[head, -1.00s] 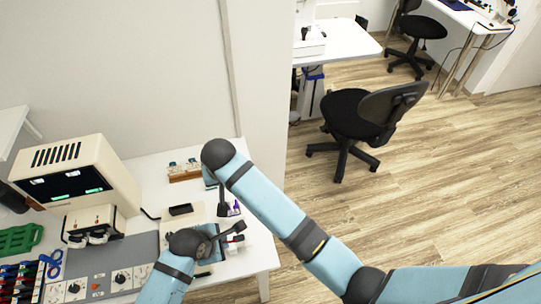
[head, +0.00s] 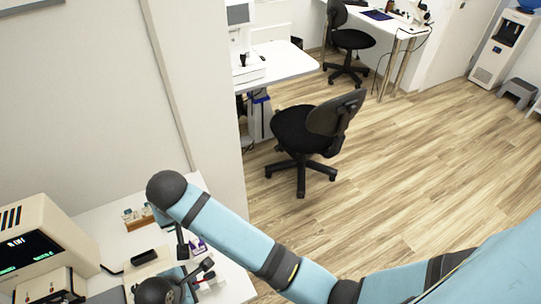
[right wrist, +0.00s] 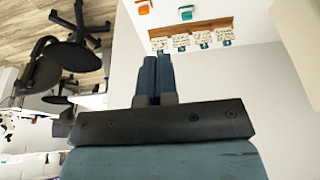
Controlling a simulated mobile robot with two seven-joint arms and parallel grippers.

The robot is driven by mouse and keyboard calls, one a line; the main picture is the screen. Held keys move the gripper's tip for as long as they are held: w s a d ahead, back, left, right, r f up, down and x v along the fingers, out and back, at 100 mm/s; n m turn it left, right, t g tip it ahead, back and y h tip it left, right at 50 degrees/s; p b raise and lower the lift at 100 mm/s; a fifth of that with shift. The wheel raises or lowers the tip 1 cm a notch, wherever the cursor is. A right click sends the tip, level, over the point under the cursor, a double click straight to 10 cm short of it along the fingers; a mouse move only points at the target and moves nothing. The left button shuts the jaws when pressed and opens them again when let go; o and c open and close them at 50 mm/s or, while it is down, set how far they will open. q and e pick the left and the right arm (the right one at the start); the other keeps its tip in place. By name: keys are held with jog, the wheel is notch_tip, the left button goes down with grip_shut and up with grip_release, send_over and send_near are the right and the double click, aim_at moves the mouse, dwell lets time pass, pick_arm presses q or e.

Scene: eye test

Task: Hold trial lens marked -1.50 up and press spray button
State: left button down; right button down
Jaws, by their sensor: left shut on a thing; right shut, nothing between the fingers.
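My left gripper (head: 206,268) is low in the head view, over the white table. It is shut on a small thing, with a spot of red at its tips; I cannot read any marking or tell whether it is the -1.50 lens. My right gripper (right wrist: 157,72) is shut and empty in the right wrist view, its fingers pressed together. In the head view it hangs under my right arm, close to the left one. I cannot pick out a spray button in any view.
A beige device (head: 45,240) with a dark lit display stands at the left. A black chair (head: 305,130) stands on open floor beyond.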

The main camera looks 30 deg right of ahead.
jog(key=s+d+f+n+t+y, duration=0.1)
jog(key=s+d+f+n, duration=0.15)
jog(key=d+f, duration=0.35)
jog(key=s+d+f+n+t+y, duration=0.1)
jog(key=s+d+f+t, duration=0.2)
jog(key=f, duration=0.4)
jog(key=s+d+f+t, duration=0.2)
jog(key=s+d+t, duration=0.1)
jog(key=s+d, duration=0.8)
jog(key=shift+s+f+m+y, duration=0.35)
jog(key=shift+s+f+y, duration=0.05)
jog(key=shift+s, duration=0.8)
pick_arm(q)
jog(key=shift+r, duration=0.1)
jog(key=s+r, duration=0.4)
jog(key=shift+r, duration=0.4)
pick_arm(e)
jog(key=shift+a, duration=0.1)
